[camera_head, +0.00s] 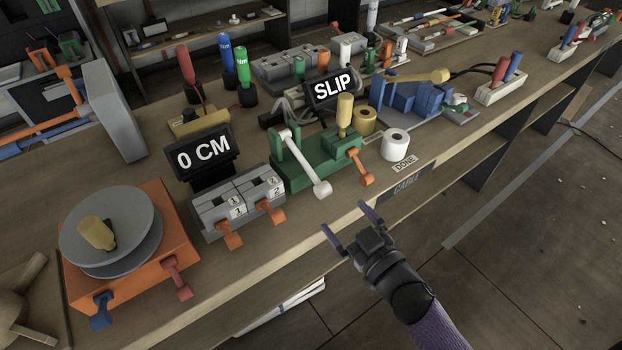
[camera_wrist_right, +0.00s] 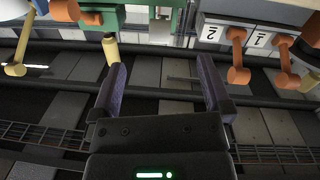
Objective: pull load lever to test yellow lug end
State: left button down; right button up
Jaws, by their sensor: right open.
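A green bench device (camera_head: 305,165) stands near the table's front edge. Its long white lever (camera_head: 303,165) leans forward and ends in a round white knob. A short orange lever (camera_head: 360,165) sits at its right, and a yellow cylinder (camera_head: 345,108) stands upright on top. A sign behind reads SLIP (camera_head: 333,88). My right gripper (camera_head: 345,215) is open and empty in front of the table edge, below the white knob and apart from it. In the right wrist view, a cream knob (camera_wrist_right: 110,50) shows just beyond the left finger of the open gripper (camera_wrist_right: 162,65). I cannot tell which lever is the load lever.
A grey block (camera_head: 238,200) with two orange levers and a 0 CM display (camera_head: 204,152) stand left. An orange base with a grey reel (camera_head: 110,225) is further left. A white roll (camera_head: 395,144) and a DONE label (camera_head: 405,163) lie right. Floor in front is clear.

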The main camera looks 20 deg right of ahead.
aim_at(327, 194)
jog(key=x, duration=0.3)
jog(key=b+x, duration=0.1)
jog(key=x, duration=0.2)
jog(key=b+x, duration=0.1)
jog(key=x, duration=0.2)
jog(key=shift+r, duration=0.3)
jog(key=shift+w+a, duration=0.15)
jog(key=shift+w, duration=0.25)
jog(key=shift+c, duration=0.4)
jog(key=c, duration=1.2)
pick_arm(q)
jog(key=shift+s+a+f, duration=0.3)
jog(key=shift+f, duration=0.2)
jog(key=shift+s+a+f, duration=0.3)
jog(key=shift+f, duration=0.2)
pick_arm(e)
grip_shut()
